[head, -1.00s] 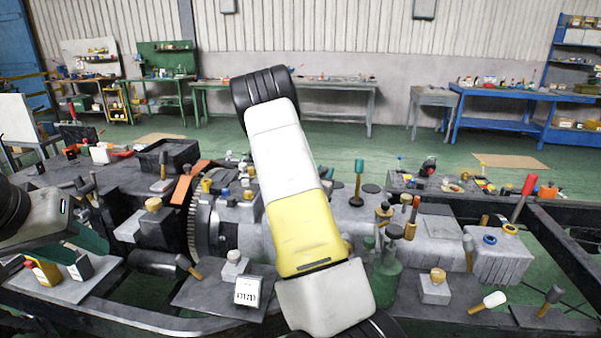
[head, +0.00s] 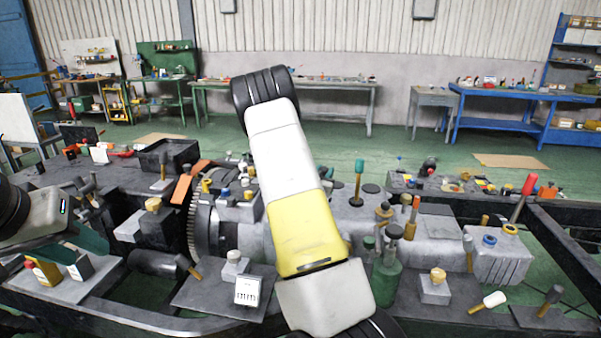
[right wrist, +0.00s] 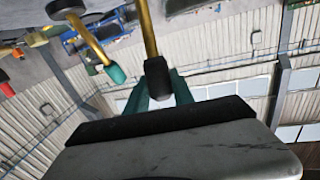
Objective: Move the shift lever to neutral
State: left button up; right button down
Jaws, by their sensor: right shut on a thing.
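In the right wrist view, the teal fingers of my right gripper (right wrist: 160,88) are shut around the black end of a brass-coloured lever (right wrist: 150,32). The lever appears to be the shift lever, though no label confirms it. In the head view my right arm's white and yellow link covers the middle of the machine and hides the right gripper and the held lever. My left gripper (head: 88,240) is at the left edge, its teal fingers partly visible, over the chassis.
Several upright handles stand around the gearbox housing, including a teal-topped one (head: 359,168) and a red-handled lever (head: 527,186). A green bottle (head: 386,281) stands just right of my right arm. A small white display box (head: 247,291) sits on the front plate. Dark frame rails surround the machine.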

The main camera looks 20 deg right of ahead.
dwell(0.5)
jog(key=shift+w+d+r+g+y, duration=0.25)
jog(key=shift+w+d+g+y, duration=0.1)
jog(key=shift+w, duration=0.15)
jog(key=shift+w+d+r+g+y, duration=0.2)
jog(key=shift+w+d+g+y, duration=0.15)
jog(key=shift+w, duration=0.1)
jog(key=shift+w+d+f+n+g+y, duration=0.1)
jog(key=shift+w+d+n+g+y, duration=0.1)
jog(key=shift+w+d+g+y, duration=0.3)
jog(key=shift+w+d+n+g+y, duration=0.2)
jog(key=shift+w+g, duration=0.1)
jog(key=shift+w, duration=0.25)
jog(key=c, duration=1.1)
grip_release()
jog(key=v, duration=0.8)
